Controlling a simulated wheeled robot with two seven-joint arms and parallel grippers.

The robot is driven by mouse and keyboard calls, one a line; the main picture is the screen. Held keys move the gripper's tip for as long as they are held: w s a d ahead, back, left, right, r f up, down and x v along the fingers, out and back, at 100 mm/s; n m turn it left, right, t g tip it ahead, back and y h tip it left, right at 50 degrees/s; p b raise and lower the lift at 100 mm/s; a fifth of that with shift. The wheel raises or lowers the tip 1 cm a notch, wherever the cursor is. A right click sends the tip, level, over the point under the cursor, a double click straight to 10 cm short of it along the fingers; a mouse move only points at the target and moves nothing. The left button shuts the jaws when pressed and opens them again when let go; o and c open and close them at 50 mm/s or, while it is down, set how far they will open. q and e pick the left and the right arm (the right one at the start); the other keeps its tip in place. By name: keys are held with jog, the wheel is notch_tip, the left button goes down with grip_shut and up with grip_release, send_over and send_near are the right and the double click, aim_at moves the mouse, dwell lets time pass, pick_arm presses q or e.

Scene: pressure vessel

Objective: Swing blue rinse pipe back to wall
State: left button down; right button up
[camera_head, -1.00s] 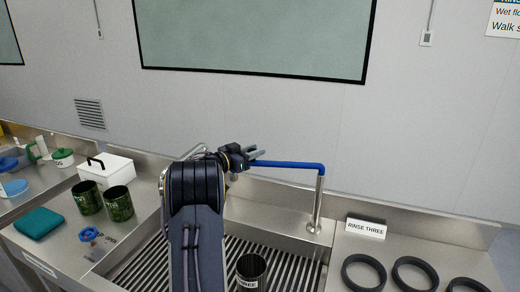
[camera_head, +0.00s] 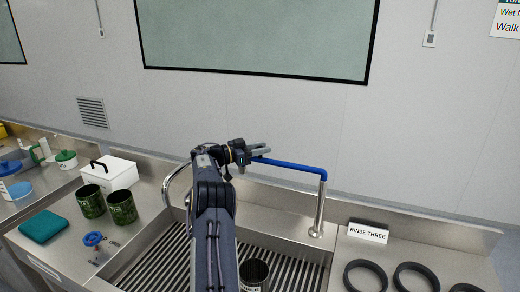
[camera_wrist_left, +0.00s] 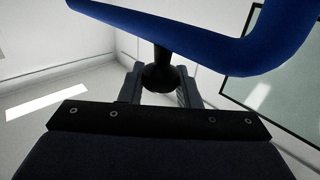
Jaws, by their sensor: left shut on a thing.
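The blue rinse pipe (camera_head: 298,167) is a bent blue arm on an upright metal post (camera_head: 319,210) at the back right of the sink. Its free end points left, toward my left gripper (camera_head: 262,150). In the left wrist view the blue pipe (camera_wrist_left: 190,38) crosses the top, with a dark knob (camera_wrist_left: 160,75) hanging under it between my fingers. My left gripper (camera_wrist_left: 160,88) is shut on this knob. In the head view the knob is hidden by the gripper. My right gripper is out of view.
A second metal spout (camera_head: 168,182) curves at the sink's left. A "RINSE THREE" sign (camera_head: 368,232) and black rings (camera_head: 365,277) are on the right. The wall (camera_head: 420,140) stands behind.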

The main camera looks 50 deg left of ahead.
pick_arm(q)
jog(key=shift+r, duration=0.25)
jog(key=c, duration=1.3)
grip_release()
jog(key=shift+w, duration=0.1)
jog(key=shift+o, duration=1)
jog(key=shift+w+a+f, duration=0.1)
jog(key=shift+w+f, duration=0.05)
jog(key=shift+f, duration=0.1)
